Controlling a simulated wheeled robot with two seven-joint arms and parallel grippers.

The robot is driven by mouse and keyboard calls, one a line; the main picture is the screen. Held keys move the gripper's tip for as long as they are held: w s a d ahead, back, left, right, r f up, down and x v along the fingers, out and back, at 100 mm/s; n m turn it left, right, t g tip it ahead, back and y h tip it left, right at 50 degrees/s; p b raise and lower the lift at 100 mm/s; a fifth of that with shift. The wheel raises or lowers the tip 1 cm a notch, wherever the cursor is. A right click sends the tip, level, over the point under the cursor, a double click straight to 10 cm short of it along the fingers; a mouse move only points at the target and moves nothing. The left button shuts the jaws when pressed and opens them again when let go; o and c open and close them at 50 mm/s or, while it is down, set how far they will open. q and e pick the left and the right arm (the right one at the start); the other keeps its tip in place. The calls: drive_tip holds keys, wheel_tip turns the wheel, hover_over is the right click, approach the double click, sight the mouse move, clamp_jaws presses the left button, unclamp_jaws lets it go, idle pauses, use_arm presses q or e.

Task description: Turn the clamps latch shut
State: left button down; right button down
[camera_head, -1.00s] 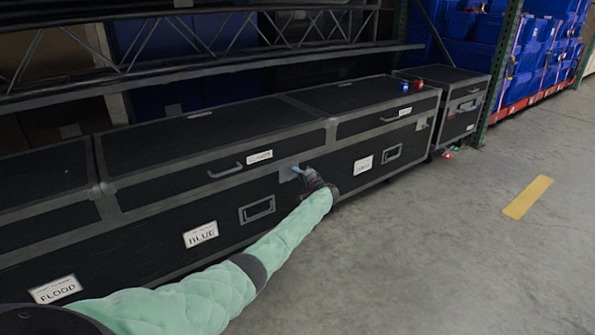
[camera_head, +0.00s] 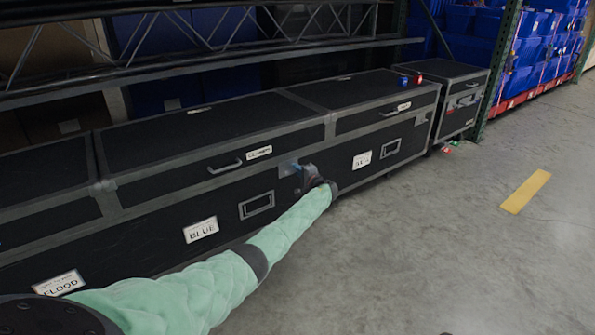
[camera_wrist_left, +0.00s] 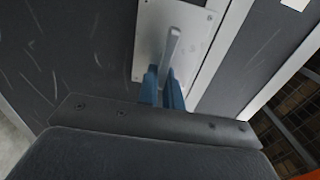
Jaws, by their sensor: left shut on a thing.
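The clamps latch shows in the left wrist view as a grey handle (camera_wrist_left: 172,45) on a pale metal plate (camera_wrist_left: 192,22). In the head view its plate (camera_head: 287,169) sits on the front of the long black case, below the lid label (camera_head: 259,153), whose print is too blurred to read surely. My left gripper (camera_head: 298,170) reaches the plate from the front. Its blue fingers (camera_wrist_left: 163,88) are shut on the handle, with the handle's upper part showing beyond them. The gripper hides part of the latch in the head view. My right gripper is not in view.
Black cases (camera_head: 150,225) with BLUE (camera_head: 201,230) and FLOOD (camera_head: 60,283) labels stand in a row. A red item (camera_head: 418,80) and a blue item (camera_head: 404,80) lie on the right lid. A metal truss (camera_head: 200,40) hangs behind.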

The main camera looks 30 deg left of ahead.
use_arm(q)
drive_tip(key=c, duration=1.6)
unclamp_jaws()
drive_tip(key=shift+w+d, duration=0.1)
drive_tip(key=shift+o, duration=0.2)
drive_tip(key=p+v, duration=0.2)
drive_tip(key=v, duration=0.5)
drive_tip(key=shift+d, duration=0.3)
